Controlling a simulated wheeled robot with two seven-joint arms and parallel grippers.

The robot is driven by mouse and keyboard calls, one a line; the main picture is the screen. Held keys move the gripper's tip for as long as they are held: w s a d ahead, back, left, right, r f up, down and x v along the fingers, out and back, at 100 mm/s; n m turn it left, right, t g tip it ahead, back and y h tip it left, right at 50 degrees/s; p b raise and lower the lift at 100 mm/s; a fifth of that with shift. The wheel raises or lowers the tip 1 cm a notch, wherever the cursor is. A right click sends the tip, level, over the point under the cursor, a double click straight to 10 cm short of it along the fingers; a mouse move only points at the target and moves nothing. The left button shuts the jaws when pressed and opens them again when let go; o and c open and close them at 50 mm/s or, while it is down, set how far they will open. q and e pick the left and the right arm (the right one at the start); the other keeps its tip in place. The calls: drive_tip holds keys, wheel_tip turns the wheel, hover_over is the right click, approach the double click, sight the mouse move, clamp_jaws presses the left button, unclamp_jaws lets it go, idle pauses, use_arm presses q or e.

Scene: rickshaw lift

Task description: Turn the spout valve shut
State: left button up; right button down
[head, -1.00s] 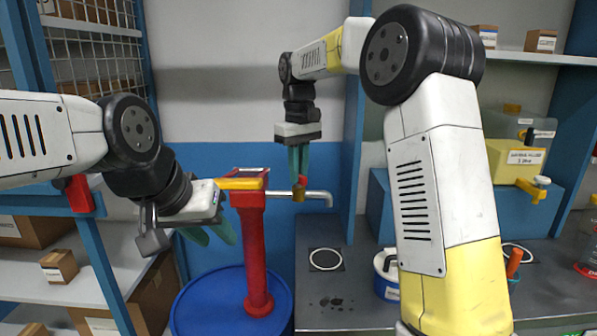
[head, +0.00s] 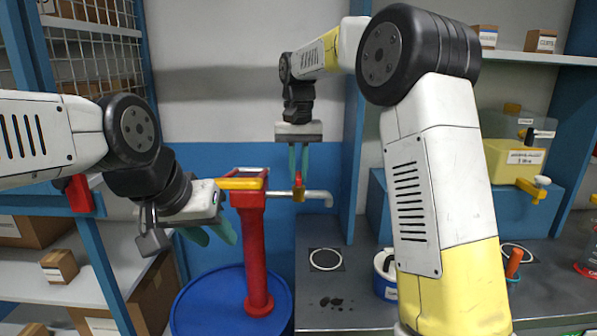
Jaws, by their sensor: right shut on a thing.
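The spout (head: 319,194) is a grey metal pipe that runs right from the red pump column (head: 256,245) and bends down at its end. A brass valve body (head: 299,196) sits on the spout, with a small red handle (head: 298,180) on top. My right gripper (head: 298,178) points straight down from above, its teal fingertips on either side of the red handle, shut on it. My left gripper (head: 210,236) is left of the pump column, apart from it, with its two teal fingers spread and nothing between them.
The pump stands on a blue drum (head: 205,300). A dark bench (head: 345,315) lies to the right, with a ring mark (head: 326,259) below the spout end and a blue-and-white can (head: 384,275) partly behind my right arm. Blue-framed shelves (head: 85,260) stand left.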

sight(299, 174)
idle(0.4)
drive_tip(key=c, duration=1.4)
unclamp_jaws()
wheel_tip(299, 174, up, 8)
drive_tip(key=shift+f, duration=0.2)
drive_tip(key=shift+r, duration=0.1)
